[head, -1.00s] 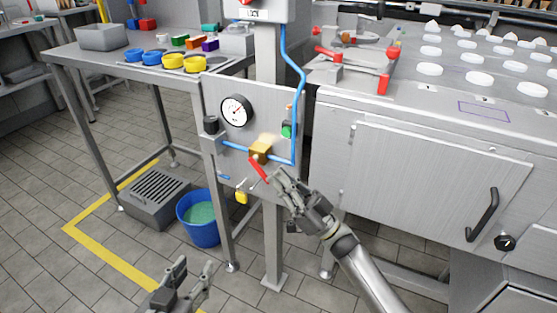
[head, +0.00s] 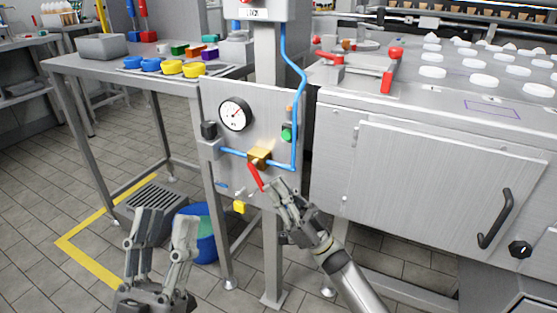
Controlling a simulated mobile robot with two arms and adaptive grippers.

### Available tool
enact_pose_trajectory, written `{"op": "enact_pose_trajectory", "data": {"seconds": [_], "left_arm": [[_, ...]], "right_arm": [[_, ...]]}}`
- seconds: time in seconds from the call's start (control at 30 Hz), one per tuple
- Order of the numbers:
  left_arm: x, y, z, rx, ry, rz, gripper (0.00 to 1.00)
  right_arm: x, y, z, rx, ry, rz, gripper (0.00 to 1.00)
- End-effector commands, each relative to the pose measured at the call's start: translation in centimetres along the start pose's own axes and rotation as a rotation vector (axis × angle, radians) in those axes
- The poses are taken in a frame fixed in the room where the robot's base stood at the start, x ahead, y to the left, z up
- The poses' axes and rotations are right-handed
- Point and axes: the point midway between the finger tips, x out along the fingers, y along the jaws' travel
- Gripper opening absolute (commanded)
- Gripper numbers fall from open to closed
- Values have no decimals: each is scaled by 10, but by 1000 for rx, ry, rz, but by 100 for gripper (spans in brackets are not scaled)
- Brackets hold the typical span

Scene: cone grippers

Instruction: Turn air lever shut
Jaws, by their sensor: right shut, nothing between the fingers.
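The red air lever (head: 255,177) sits at the brass valve (head: 260,156) on the blue air line of the grey panel. It slants steeply, its lower end down and to the right. My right gripper (head: 277,190) is shut and empty, just right of the lever's lower end; I cannot tell whether it touches the lever. My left gripper (head: 166,222) is open and empty, low at the left in front of the floor, well apart from the lever.
A pressure gauge (head: 235,114) and a green button (head: 287,134) are on the panel above the valve. A yellow tag (head: 239,207) hangs below. A grey cabinet (head: 425,190) stands close on the right. A blue bucket (head: 203,248) stands behind my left gripper.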

Motion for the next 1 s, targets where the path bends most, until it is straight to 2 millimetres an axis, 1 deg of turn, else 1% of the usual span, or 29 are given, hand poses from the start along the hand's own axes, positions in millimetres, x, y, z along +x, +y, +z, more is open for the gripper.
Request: {"op": "enact_pose_trajectory", "data": {"seconds": [0.3,0.5,1.0], "left_arm": [[-2,2,-13,-4,75,3,40],[-2,2,-18,-5,99,4,40],[-2,2,-20,-6,109,4,40]], "right_arm": [[-2,0,4,0,-1,0,0],[-2,0,5,0,-1,1,0],[-2,0,5,0,-1,0,0]]}}
